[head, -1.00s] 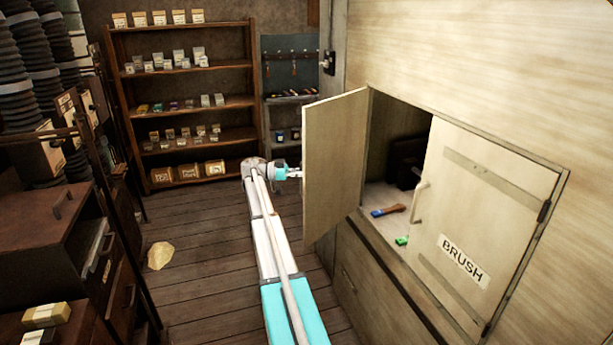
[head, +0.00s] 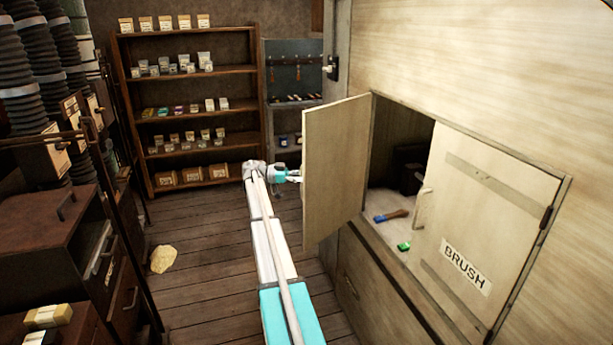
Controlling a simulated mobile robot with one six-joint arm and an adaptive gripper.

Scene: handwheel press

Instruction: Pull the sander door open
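The left cabinet door (head: 335,165) stands swung open, with its inner face toward my camera. No label shows on this face, so I cannot read whether it is the sander door. My gripper (head: 296,176) is at the door's far side, by its free edge. The door hides the fingertips and any handle there. I cannot tell whether the gripper is open or shut, or whether it touches the door. The right door (head: 480,230), labelled BRUSH, is closed, with a pale handle (head: 421,207).
Inside the open compartment lie a brush with a blue end (head: 391,216) and a green item (head: 403,246). A dark object (head: 411,178) sits deeper in. Shelves (head: 190,92) stand at the back and a dark drawer cabinet (head: 60,245) at the left. Floor between is mostly clear.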

